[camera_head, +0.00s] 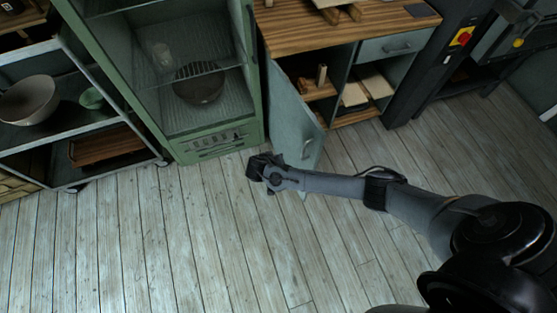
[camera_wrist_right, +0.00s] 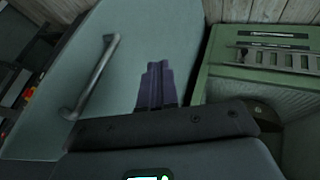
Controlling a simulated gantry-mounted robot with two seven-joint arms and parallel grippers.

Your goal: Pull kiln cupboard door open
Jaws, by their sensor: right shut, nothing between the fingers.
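The blue-grey cupboard door (camera_head: 294,118) under the wooden worktop stands swung open, its free edge out over the floor. Its metal bar handle (camera_head: 306,148) faces outward. In the right wrist view the door (camera_wrist_right: 150,35) fills the upper middle, with the handle (camera_wrist_right: 96,78) to the left of my fingers. My right gripper (camera_head: 258,166) is near the door's lower free end, on the green cabinet's side. Its fingers (camera_wrist_right: 155,84) are shut together and empty, apart from the handle. I cannot tell whether they touch the door panel. My left gripper is not in view.
The green cabinet (camera_head: 213,147), with a dark pot (camera_head: 199,88) inside, stands close left of the door. The opened cupboard shows shelves with boards (camera_head: 356,95) and a drawer (camera_head: 394,46) above. A shelf unit with a bowl (camera_head: 28,101) is at left. The plank floor (camera_head: 200,240) is clear.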

